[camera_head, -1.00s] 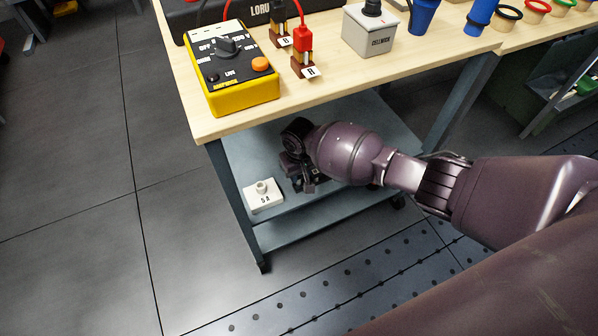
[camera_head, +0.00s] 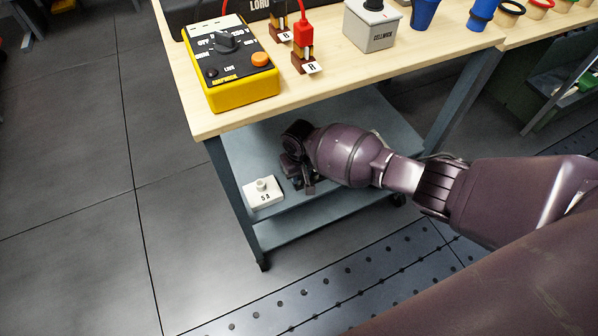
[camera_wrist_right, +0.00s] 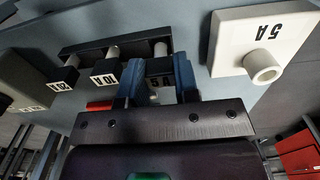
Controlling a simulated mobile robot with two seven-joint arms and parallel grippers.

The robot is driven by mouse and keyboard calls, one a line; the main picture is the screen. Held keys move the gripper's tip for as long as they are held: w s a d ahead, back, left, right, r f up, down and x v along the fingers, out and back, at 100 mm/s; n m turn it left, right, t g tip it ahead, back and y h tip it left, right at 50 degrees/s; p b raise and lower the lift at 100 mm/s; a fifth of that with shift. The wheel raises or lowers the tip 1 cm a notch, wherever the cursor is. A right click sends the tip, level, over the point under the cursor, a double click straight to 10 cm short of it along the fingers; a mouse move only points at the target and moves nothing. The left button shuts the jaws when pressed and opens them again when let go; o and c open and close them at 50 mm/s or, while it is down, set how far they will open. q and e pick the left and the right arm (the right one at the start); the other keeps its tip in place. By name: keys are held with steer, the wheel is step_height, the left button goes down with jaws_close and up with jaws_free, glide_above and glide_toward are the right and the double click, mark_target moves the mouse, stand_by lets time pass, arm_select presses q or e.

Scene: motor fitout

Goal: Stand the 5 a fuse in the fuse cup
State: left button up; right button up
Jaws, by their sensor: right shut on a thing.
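The fuse cup is a white block marked 5 A (camera_head: 263,193) with a short round socket on top, on the lower shelf at its left. It also shows at the upper right of the right wrist view (camera_wrist_right: 263,38), its socket empty. My right gripper (camera_head: 304,182) is low over the shelf, just right of the block. In the right wrist view its blue-grey fingers (camera_wrist_right: 158,72) are shut on the 5 A fuse (camera_wrist_right: 160,50), a pale cylinder standing at the dark rack's 5 A place. Its lower part is hidden. My left gripper is not in view.
The dark fuse rack (camera_wrist_right: 90,50) holds other fuses beside the gripped one, at labels including 10 A. The tabletop (camera_head: 350,80) overhangs the shelf (camera_head: 350,205). A yellow meter (camera_head: 230,70) and a grey box (camera_head: 371,28) stand on the tabletop.

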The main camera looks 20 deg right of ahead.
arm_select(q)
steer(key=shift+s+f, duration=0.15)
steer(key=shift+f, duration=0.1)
arm_select(e)
steer(key=shift+f, duration=0.45)
steer(key=o, duration=1)
steer(key=shift+c, duration=0.2)
steer(key=r, duration=0.1)
steer(key=r+p, duration=0.1)
steer(key=r, duration=0.2)
steer(key=shift+w+r, duration=0.15)
steer(key=shift+w, duration=0.1)
step_height(320, 180, up, 6)
steer(key=p, duration=0.2)
steer(key=shift+s+f+p, duration=0.1)
steer(key=shift+f+p, duration=0.15)
steer(key=shift+p, duration=0.1)
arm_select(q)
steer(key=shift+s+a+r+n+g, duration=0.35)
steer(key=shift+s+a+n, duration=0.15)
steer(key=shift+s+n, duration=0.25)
arm_select(e)
steer(key=shift+s+r, duration=0.15)
steer(key=shift+r, duration=0.4)
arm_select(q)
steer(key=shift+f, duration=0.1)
